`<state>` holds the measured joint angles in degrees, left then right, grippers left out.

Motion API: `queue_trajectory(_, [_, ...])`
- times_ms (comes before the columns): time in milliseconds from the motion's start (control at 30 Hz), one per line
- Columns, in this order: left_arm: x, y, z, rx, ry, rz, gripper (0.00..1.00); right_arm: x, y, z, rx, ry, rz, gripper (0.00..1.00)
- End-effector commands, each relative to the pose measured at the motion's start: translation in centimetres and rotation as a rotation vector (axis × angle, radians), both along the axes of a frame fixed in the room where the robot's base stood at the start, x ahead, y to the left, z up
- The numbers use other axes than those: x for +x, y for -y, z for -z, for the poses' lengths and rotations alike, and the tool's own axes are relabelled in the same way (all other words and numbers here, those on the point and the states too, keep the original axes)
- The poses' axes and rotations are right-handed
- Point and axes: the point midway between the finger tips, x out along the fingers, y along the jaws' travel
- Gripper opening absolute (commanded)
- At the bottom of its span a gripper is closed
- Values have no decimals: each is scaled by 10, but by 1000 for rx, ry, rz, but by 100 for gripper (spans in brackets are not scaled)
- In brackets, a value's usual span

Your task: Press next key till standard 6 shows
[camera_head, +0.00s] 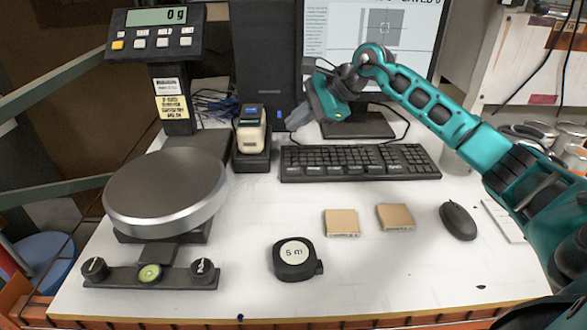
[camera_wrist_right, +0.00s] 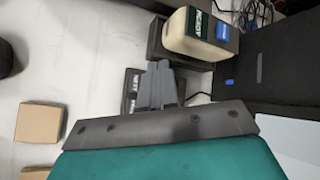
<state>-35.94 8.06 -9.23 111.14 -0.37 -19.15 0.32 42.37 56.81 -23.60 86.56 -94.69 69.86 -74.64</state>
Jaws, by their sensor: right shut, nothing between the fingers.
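The black keyboard (camera_head: 350,164) lies in front of the monitor (camera_head: 370,40). Its front row has large keys with white lettering, too small to read surely. In the right wrist view, a labelled end of the keyboard (camera_wrist_right: 132,88) shows beside the fingers; the rest is hidden under my gripper. The monitor shows a grey picture with a crosshair and, at the cut-off top, "SAVED 0". My right gripper (camera_head: 296,118) is shut and empty, above and behind the keyboard's left end, next to the handheld meter (camera_head: 251,132). Its fingers (camera_wrist_right: 158,78) point down, together. No standard number is legible. My left gripper is not in view.
The meter stands in a black dock. A scale (camera_head: 165,190) reading 0 g stands at left. A tape measure (camera_head: 295,260), two tan tiles (camera_head: 342,222) (camera_head: 395,216) and a mouse (camera_head: 458,221) lie in front. The white table between them is clear.

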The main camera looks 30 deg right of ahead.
Motion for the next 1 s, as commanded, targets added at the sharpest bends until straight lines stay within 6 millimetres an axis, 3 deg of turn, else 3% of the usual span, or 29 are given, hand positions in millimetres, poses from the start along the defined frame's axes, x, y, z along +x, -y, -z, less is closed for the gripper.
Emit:
queue_trajectory(267, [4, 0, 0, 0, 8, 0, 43, 0, 0, 25, -1, -3, -1, 0])
queue_trajectory(600, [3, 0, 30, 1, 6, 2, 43, 0, 0, 75, -2, 2, 0, 0])
queue_trajectory(1000, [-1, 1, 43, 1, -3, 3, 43, 0, 0, 88, -1, 0, 0, 0])
